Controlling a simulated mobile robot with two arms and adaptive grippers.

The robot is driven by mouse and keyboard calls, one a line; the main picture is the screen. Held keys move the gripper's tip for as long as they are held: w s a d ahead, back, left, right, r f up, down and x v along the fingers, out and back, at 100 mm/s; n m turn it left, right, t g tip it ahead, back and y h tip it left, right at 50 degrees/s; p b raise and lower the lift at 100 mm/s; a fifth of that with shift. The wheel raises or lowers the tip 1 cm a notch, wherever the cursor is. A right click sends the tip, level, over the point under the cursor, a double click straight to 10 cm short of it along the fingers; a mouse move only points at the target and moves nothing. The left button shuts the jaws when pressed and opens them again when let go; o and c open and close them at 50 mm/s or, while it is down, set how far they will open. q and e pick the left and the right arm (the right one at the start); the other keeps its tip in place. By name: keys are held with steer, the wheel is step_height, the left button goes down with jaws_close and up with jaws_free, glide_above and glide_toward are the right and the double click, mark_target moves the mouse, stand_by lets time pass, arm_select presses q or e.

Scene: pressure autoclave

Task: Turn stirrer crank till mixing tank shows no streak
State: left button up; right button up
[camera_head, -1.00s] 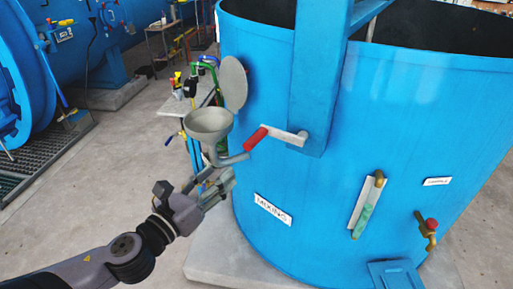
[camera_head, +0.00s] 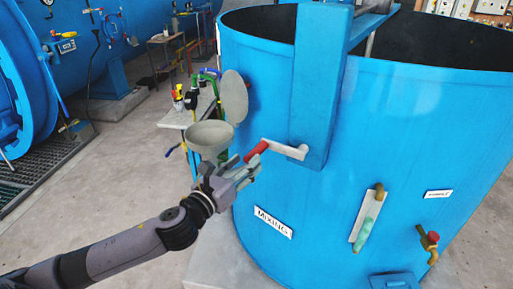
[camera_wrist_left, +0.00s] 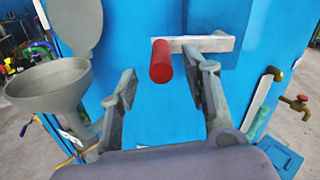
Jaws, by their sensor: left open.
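The blue mixing tank (camera_head: 400,150) stands on the right, with a white MIXING label. The stirrer crank (camera_head: 284,149) is a pale grey arm with a red handle (camera_head: 257,151), on the blue upright at the tank's side. My left gripper (camera_head: 251,168) is open just below the handle. In the left wrist view the red handle (camera_wrist_left: 162,62) points toward me, between and beyond the two spread fingers (camera_wrist_left: 166,78); I cannot tell if they touch it. A sight glass (camera_head: 366,218) with greenish content is on the tank wall; streaks cannot be made out. My right gripper is not in view.
A grey funnel (camera_head: 210,135) with a raised round lid (camera_head: 234,96) sits close left of the crank. A brass tap with a red knob (camera_head: 430,241) is low on the tank's right. Open floor (camera_head: 130,190) lies left of the tank.

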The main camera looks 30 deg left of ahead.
mark_target(257, 151)
arm_select(q)
steer(key=w, duration=0.2)
steer(key=w+p, duration=0.1)
steer(key=w, duration=0.3)
steer(key=shift+w+d, duration=0.25)
steer(key=shift+d, duration=0.15)
steer(key=shift+c, duration=0.5)
jaws_close()
